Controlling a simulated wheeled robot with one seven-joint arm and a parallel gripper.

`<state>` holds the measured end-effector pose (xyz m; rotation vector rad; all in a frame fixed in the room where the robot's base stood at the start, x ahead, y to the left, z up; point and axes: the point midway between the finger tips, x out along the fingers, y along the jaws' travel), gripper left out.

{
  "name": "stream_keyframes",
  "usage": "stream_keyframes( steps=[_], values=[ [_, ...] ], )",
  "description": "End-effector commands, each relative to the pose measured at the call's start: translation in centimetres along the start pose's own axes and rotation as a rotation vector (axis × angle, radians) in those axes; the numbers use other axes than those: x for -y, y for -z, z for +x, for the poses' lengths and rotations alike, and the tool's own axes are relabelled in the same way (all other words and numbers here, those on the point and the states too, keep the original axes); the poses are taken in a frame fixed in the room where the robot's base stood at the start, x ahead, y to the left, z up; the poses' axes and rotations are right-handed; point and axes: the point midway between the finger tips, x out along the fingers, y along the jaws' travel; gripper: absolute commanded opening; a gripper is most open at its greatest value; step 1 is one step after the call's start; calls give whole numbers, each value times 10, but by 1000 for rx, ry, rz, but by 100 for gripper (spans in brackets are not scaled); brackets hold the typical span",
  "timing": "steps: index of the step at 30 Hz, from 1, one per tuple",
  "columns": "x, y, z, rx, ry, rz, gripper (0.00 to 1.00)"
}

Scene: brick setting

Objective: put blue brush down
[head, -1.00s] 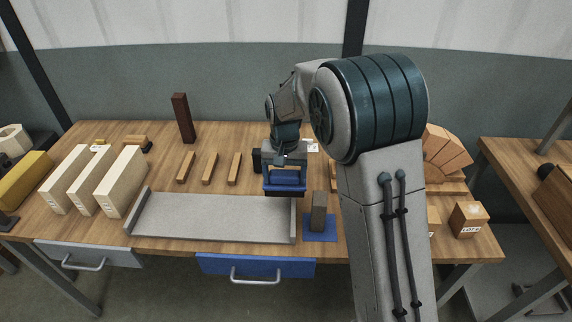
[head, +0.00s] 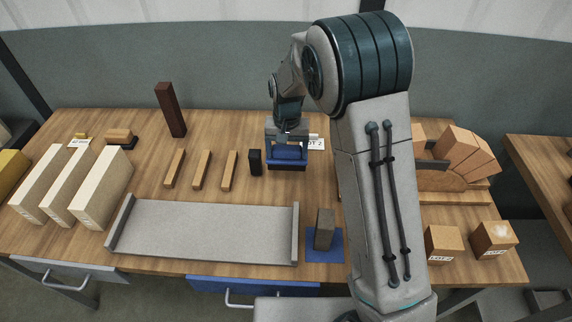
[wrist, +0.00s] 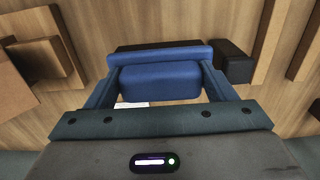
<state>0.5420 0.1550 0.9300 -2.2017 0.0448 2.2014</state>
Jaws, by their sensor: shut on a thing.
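The blue brush (head: 287,153) has a blue body with a dark strip along its lower edge. My gripper (head: 287,147) is shut on it and holds it over the back middle part of the table, behind the right end of the grey tray. In the wrist view the brush (wrist: 160,82) lies crosswise between the fingers of my gripper (wrist: 157,78), with its dark part on the far side. I cannot tell whether its underside touches the wood.
A small black block (head: 255,162) stands just left of the brush. A LOT 2 label (head: 316,143) lies just right. The grey tray (head: 200,232) and a dark block (head: 324,229) on a blue mat (head: 325,255) are nearer. Wooden strips (head: 201,170) lie left.

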Motion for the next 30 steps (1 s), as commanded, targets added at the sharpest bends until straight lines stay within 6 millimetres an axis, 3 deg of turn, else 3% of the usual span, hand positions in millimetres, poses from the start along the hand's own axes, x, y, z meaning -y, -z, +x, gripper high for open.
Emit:
stream_keyframes(
  steps=[15, 26, 27, 28, 30],
  values=[
    [2, -1, 56, 0, 0, -6, 52],
    [2, -1, 62, -2, 1, -5, 52],
    [2, -1, 61, -1, 1, -5, 88],
    [2, -1, 61, -1, 1, -5, 97],
    [2, -1, 61, -1, 0, -5, 99]
  ],
)
